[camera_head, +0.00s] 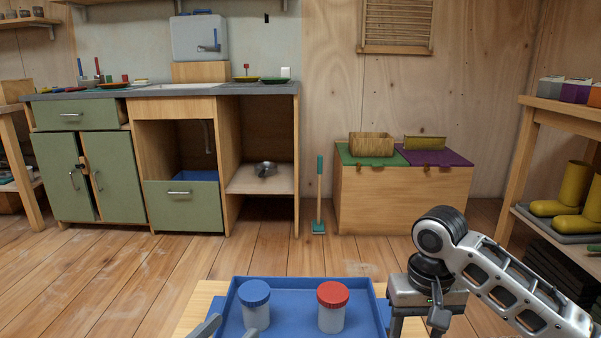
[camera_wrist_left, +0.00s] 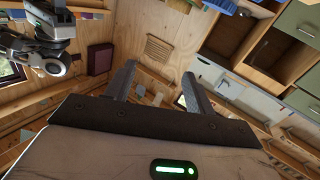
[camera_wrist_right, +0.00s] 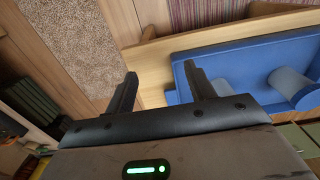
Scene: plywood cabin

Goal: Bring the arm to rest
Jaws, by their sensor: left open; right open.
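My left gripper (camera_head: 229,331) shows only as two grey fingers at the bottom edge of the head view, by the left part of the blue tray. Its fingers (camera_wrist_left: 159,75) are apart and empty in the left wrist view. My right gripper (camera_head: 418,322) hangs beside the tray's right edge, under my bent right arm. Its fingers (camera_wrist_right: 160,78) are apart with nothing between them in the right wrist view. My right arm also shows at the upper left of the left wrist view. Most of my left arm is out of the head view.
The blue tray (camera_head: 290,284) holds a blue-lidded jar (camera_head: 255,316) and a red-lidded jar (camera_head: 331,319), both upright. A wooden shelf (camera_head: 565,110) with yellow boots (camera_head: 560,203) stands at right. A wooden chest (camera_head: 400,205) and green cabinets (camera_head: 75,165) stand behind open floor.

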